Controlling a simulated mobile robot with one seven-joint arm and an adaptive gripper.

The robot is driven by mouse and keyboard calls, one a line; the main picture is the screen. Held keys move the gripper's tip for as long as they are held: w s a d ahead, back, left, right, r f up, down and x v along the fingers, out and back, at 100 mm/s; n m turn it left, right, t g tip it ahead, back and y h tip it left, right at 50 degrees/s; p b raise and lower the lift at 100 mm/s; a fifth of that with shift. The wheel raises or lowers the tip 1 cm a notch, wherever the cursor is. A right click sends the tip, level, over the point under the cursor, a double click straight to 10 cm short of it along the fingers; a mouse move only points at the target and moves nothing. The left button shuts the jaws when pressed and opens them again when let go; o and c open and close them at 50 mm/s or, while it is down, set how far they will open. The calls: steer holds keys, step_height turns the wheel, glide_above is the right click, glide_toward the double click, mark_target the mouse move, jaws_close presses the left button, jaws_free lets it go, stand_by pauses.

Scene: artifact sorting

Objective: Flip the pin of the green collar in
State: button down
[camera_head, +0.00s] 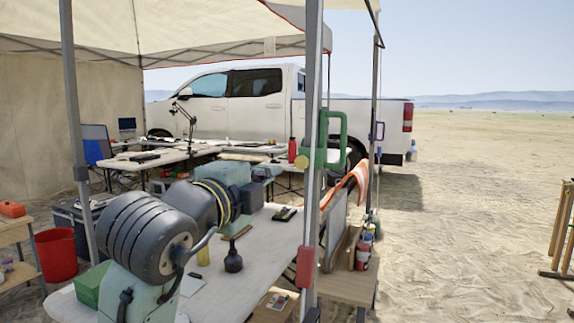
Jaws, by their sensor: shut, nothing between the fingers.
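The green collar (319,158) sits around the near tent pole, a little above the middle of the picture. A round knob (302,162), olive to brown, sticks out on its left side. This may be the pin, but I cannot tell how it is set. A green loop-shaped handle (343,137) stands out on the collar's right side. My gripper is not in view.
A red block (305,267) is on the same pole (311,205) lower down. A purple part (377,131) is on a farther pole. A table (232,285) with a grey cranked drum (145,237) stands left. Open sand lies right, with a wooden frame (562,235) at the edge.

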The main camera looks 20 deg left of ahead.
mark_target(301, 160)
steer(key=shift+d+f, duration=0.1)
steer(key=shift+f, duration=0.1)
steer(key=shift+w, duration=0.15)
steer(key=w+p, duration=0.2)
steer(key=w, duration=0.4)
steer(key=w+p, duration=0.2)
steer(key=w, duration=0.4)
steer(key=shift+w+d+r+p, duration=0.15)
steer(key=shift+w+d+p, duration=0.05)
steer(key=shift+w+p, duration=0.15)
steer(key=shift+w, duration=0.6)
